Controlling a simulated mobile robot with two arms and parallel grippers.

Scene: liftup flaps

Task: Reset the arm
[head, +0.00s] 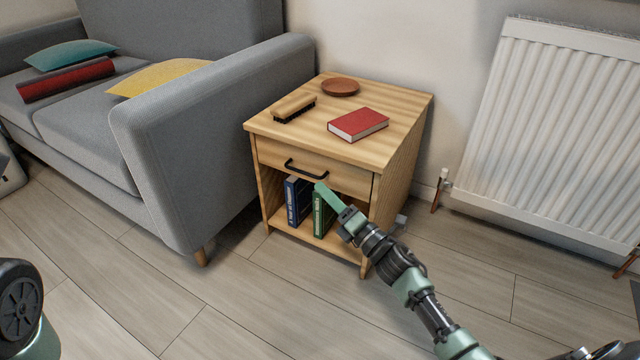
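My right gripper (330,203) is at the front of a small wooden side table (310,140), just below its drawer handle (305,169) and in front of the open shelf. One green finger shows from the side, and I cannot tell how far the fingers are apart or whether they touch anything. My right arm (400,270) stretches in from the lower right. The drawer (335,178) looks shut. A blue book (291,202) and a green book (318,215) stand on the shelf, the green one partly behind the gripper. My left gripper is not visible.
A red book (358,124), a brush (294,107) and a brown dish (340,86) lie on the table top. A grey sofa (200,150) stands close on the left and a white radiator (560,130) on the right. The floor (230,300) in front is clear.

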